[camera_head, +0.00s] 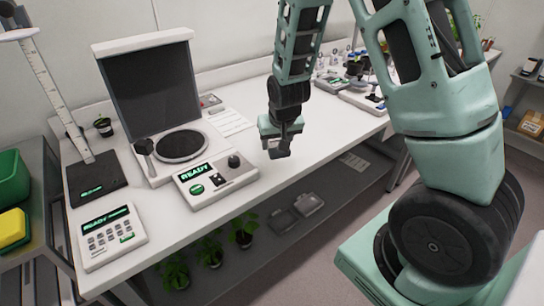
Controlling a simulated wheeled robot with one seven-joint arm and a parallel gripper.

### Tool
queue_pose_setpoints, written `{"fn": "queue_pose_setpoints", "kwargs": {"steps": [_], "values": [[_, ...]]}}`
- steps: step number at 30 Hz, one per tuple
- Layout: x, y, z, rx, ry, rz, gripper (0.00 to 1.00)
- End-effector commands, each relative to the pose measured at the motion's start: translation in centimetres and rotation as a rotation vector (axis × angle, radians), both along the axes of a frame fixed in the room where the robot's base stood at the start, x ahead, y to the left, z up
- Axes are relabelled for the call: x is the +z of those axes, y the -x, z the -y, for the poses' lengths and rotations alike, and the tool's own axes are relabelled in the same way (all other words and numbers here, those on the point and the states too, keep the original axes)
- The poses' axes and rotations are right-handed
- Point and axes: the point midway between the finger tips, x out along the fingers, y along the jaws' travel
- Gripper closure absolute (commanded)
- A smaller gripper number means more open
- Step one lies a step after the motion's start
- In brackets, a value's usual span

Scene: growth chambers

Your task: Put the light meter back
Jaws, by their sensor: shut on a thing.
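The bench (304,158) holds a READY control box (217,181), an open-lidded machine (180,147), a keypad unit (111,238), a black scale base (97,178), a grey unit (210,102) and a paper sheet (229,122). Potted seedlings stand below.

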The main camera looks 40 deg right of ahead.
Motion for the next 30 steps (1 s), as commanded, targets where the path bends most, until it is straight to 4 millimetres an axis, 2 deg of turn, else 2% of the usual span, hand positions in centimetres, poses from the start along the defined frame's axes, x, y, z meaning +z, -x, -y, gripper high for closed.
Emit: {"fn": "queue_pose_setpoints", "kwargs": {"steps": [3, 8, 15, 29, 30], "values": [[-1.8, 0.1, 0.0, -0.001, 0.000, -0.002, 0.80], [-3.1, 0.0, 0.0, -0.001, -0.001, -0.001, 0.80], [-6.2, 0.0, 0.0, 0.001, 0.000, -0.002, 0.80], [-7.1, 0.0, 0.0, 0.000, 0.000, 0.002, 0.80], [-6.9, 0.0, 0.0, 0.000, 0.000, 0.002, 0.36]]}}
